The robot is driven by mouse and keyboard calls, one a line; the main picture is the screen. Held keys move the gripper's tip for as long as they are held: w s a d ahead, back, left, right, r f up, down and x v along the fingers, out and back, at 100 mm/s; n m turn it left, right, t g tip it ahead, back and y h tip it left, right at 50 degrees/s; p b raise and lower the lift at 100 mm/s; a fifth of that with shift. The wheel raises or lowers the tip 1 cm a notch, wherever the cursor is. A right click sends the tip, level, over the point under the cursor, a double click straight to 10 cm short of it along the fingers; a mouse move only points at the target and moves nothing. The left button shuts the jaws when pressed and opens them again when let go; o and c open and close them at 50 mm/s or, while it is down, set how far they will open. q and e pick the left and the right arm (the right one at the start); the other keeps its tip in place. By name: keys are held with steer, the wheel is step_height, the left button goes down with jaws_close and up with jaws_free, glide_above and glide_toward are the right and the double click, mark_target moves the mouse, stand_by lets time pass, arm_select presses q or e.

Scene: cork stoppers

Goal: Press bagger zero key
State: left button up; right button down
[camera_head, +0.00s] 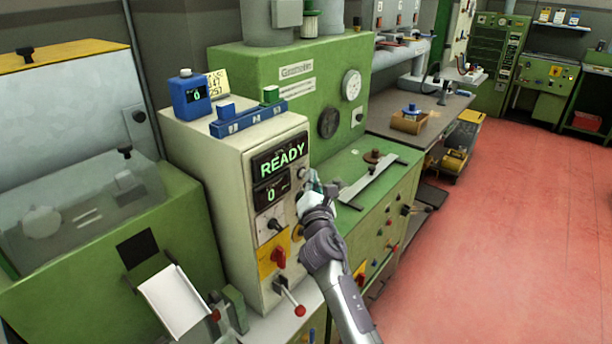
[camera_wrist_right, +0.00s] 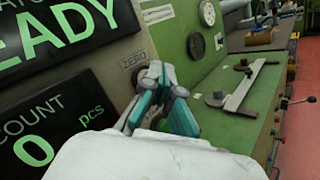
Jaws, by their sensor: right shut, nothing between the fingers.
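The cream bagger (camera_head: 220,165) stands in the middle of the head view. Its upper display (camera_head: 282,160) reads READY in green, and the count display (camera_head: 271,191) below reads 0. In the right wrist view a small label reading ZERO (camera_wrist_right: 133,61) sits on the panel beside the displays. The key at that label is largely hidden behind my fingers. My right gripper (camera_head: 315,183) is shut and empty at the panel's right side. In the right wrist view its teal fingertips (camera_wrist_right: 154,72) are just by the ZERO label; I cannot tell whether they touch the key. My left gripper is not in view.
Below the displays are a black knob (camera_head: 274,224), a red switch (camera_head: 278,257) and a red-balled lever (camera_head: 299,310). A blue bottle (camera_head: 190,96) stands on the bagger. A green bench (camera_head: 365,205) lies right of my arm. The red floor (camera_head: 500,240) is open.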

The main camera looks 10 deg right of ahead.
steer(key=shift+s+d+p, duration=0.5)
steer(key=shift+s+p, duration=0.05)
steer(key=shift+s, duration=0.15)
steer(key=shift+s+d+p, duration=0.65)
steer(key=shift+s+d, duration=0.15)
steer(key=shift+s, duration=0.2)
steer(key=shift+s+d+p, duration=0.65)
steer(key=shift+s+d, duration=0.1)
steer(key=shift+s, duration=0.2)
